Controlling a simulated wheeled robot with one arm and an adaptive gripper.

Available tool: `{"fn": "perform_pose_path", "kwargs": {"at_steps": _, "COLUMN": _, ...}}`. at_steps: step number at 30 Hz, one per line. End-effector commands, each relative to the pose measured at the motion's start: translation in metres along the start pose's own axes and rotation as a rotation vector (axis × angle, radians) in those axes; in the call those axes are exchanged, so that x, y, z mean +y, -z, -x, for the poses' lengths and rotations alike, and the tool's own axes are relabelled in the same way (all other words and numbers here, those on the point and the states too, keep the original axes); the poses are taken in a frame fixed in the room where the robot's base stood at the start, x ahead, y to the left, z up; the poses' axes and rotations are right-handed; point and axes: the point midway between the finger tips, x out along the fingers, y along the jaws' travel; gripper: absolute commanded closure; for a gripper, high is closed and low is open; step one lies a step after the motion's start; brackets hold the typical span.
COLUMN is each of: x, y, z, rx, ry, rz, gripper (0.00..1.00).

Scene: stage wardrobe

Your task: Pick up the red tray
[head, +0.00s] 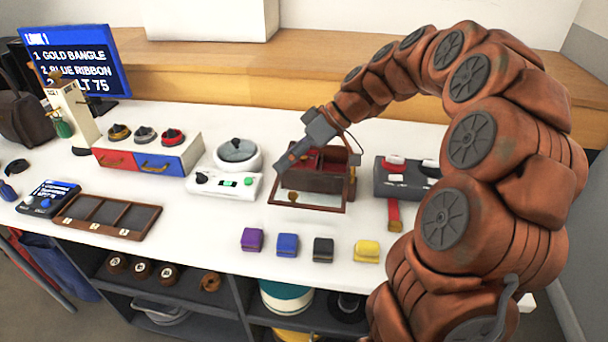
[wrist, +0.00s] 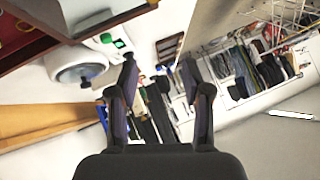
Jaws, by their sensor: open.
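A dark wooden box (head: 318,184) stands on the white counter with its glazed front frame lowered. A red tray or lining (head: 334,154) shows inside it, partly hidden by my arm's end; I cannot tell which it is. In the wrist view, part of the brown box (wrist: 62,12) with red inside (wrist: 18,38) fills the upper left corner. My gripper (head: 282,167) is at the box's left side in the head view, close to it; contact cannot be told. In the wrist view its two fingers (wrist: 159,66) are apart with nothing held between them.
A white scale-like device (head: 238,152) stands left of the box. A dark grey unit (head: 400,180) stands right of it. Purple, blue, black and yellow blocks (head: 287,245) line the counter's front. A divided wooden tray (head: 107,216) lies left. A wooden ledge (head: 230,70) runs behind.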

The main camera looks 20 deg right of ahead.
Motion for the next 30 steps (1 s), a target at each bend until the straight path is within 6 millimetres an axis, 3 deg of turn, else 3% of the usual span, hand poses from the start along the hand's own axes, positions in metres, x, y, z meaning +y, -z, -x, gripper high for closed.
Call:
{"fn": "perform_pose_path", "kwargs": {"at_steps": 1, "x": 0.025, "y": -0.010, "z": -0.002, "rx": 0.042, "ry": -0.012, "rz": 0.024, "gripper": 0.51}}
{"fn": "perform_pose_path", "kwargs": {"at_steps": 6, "x": 0.092, "y": -0.027, "z": 0.017, "rx": 0.172, "ry": -0.077, "rz": 0.142, "gripper": 0.51}}
{"fn": "perform_pose_path", "kwargs": {"at_steps": 12, "x": 0.149, "y": -0.053, "z": 0.040, "rx": 0.268, "ry": -0.168, "rz": 0.246, "gripper": 0.51}}
{"fn": "perform_pose_path", "kwargs": {"at_steps": 19, "x": 0.174, "y": -0.066, "z": 0.050, "rx": 0.303, "ry": -0.215, "rz": 0.296, "gripper": 0.51}}
{"fn": "perform_pose_path", "kwargs": {"at_steps": 30, "x": 0.178, "y": -0.056, "z": 0.024, "rx": 0.306, "ry": -0.216, "rz": 0.300, "gripper": 0.51}}
